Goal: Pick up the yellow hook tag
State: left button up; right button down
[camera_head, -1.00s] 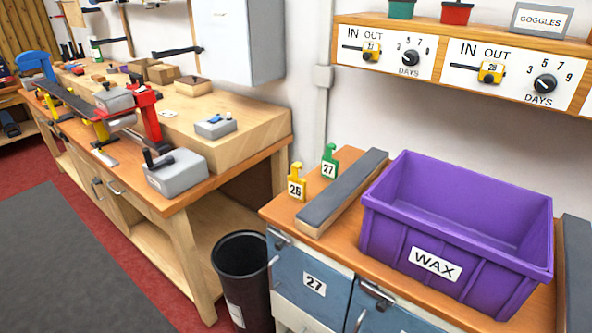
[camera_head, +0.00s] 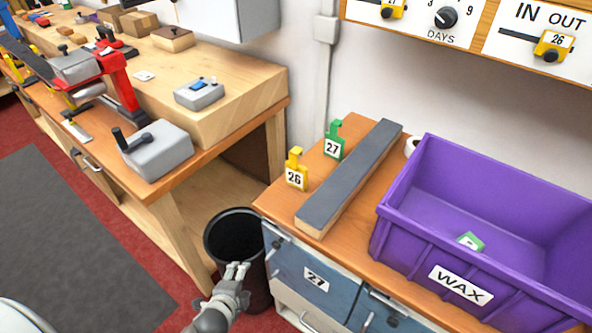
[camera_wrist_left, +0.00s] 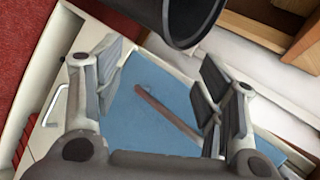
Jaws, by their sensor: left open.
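The yellow hook tag (camera_head: 296,169), marked 26, stands upright on the wooden top of the blue cabinet, near its left edge. A green hook tag (camera_head: 334,140), marked 27, stands just behind it to the right. My left gripper (camera_head: 237,269) is low in front of the cabinet and the black bin, below the tag and apart from it. In the left wrist view the left gripper (camera_wrist_left: 160,85) is open and empty, with the blue cabinet front (camera_wrist_left: 160,100) beyond its fingers. The tag does not show in that view. My right gripper is not in view.
A grey-topped bar (camera_head: 350,180) lies right of the tags. A purple WAX bin (camera_head: 400,225) holds a green tag (camera_head: 470,241). The black bin (camera_head: 212,250) stands between cabinet and workbench (camera_head: 215,160).

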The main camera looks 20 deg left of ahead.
pick_arm(q)
jog(key=w+r+m+t, duration=0.3)
jog(key=r+m, duration=0.1)
jog(key=r, duration=0.6)
jog(key=w+r+m+t, duration=0.2)
jog(key=w+r+m, duration=0.15)
jog(key=r, duration=0.65)
jog(key=m+t+h+p, duration=0.1)
jog(key=m+t+h, duration=0.35)
jog(key=m, duration=1.15)
send_near(295, 173)
jog(key=w, duration=0.1)
jog(key=w+r+g+h+p, duration=0.1)
jog(key=shift+w+a+r+g+h, duration=0.15)
jog(key=shift+w+r+g+h, duration=0.1)
jog(key=shift+w, duration=0.1)
jog(key=shift+f+p+x, duration=0.15)
jog(key=shift+p+x, duration=0.25)
jog(key=shift+x, duration=1.1)
jog(key=shift+f+p+x, duration=0.15)
jog(key=shift+p+x, duration=0.2)
jog(key=shift+x, duration=1.15)
jog(key=shift+a, duration=0.1)
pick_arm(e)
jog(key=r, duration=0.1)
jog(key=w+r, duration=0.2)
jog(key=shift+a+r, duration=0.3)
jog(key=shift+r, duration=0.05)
